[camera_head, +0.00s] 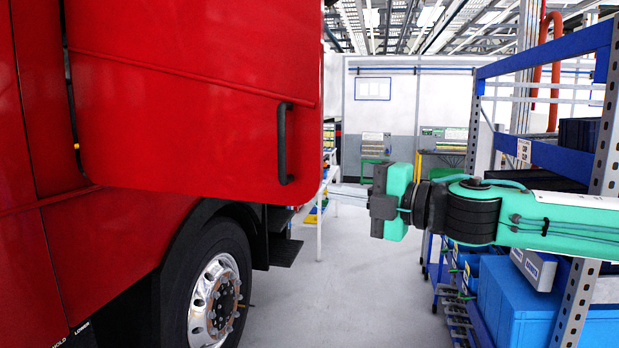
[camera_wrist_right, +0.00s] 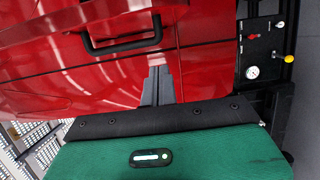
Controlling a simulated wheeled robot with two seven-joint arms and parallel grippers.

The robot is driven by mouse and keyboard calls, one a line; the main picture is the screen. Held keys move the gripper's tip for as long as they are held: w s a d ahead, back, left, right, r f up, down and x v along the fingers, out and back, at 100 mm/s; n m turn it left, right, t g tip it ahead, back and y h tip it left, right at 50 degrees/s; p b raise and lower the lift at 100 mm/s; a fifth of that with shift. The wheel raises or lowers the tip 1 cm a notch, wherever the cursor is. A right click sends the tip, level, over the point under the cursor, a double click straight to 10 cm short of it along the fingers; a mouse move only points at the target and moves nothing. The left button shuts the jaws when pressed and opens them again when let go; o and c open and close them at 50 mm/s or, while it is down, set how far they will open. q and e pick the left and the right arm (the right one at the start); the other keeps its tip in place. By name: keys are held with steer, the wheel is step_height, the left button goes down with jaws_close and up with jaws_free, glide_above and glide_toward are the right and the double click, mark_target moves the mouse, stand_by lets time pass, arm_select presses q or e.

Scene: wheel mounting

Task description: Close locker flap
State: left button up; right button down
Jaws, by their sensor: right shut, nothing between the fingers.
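The locker flap (camera_head: 200,110) is a large red panel on the truck's side, with a black bar handle (camera_head: 284,143) near its right edge. A dark gap shows along its left edge, and its lower edge overhangs the wheel arch. The handle also shows at the upper left of the right wrist view (camera_wrist_right: 112,38). My right gripper (camera_head: 338,190) is shut and empty, to the right of the flap and apart from the handle in the head view. Its grey fingers (camera_wrist_right: 158,86) show against red bodywork in the wrist view. My left gripper is not in view.
The truck's wheel (camera_head: 215,300) and a dark step (camera_head: 285,250) are below the flap. A blue shelf rack (camera_head: 545,155) with blue bins (camera_head: 510,300) stands close on the right. Grey floor (camera_head: 350,295) lies between. A black gauge panel (camera_wrist_right: 262,52) is right in the wrist view.

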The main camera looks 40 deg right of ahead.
mark_target(292, 178)
steer(key=p+x, duration=0.4)
steer(key=x, duration=0.1)
steer(key=p+x, duration=0.3)
steer(key=shift+w+d+r, duration=0.15)
steer(key=shift+w+d, duration=0.05)
steer(key=shift+d, duration=0.1)
steer(key=shift+w+d+p, duration=0.5)
steer(key=shift+w+d, duration=0.2)
steer(key=shift+d, duration=0.25)
steer(key=shift+w+d, duration=0.25)
steer(key=shift+d, duration=0.2)
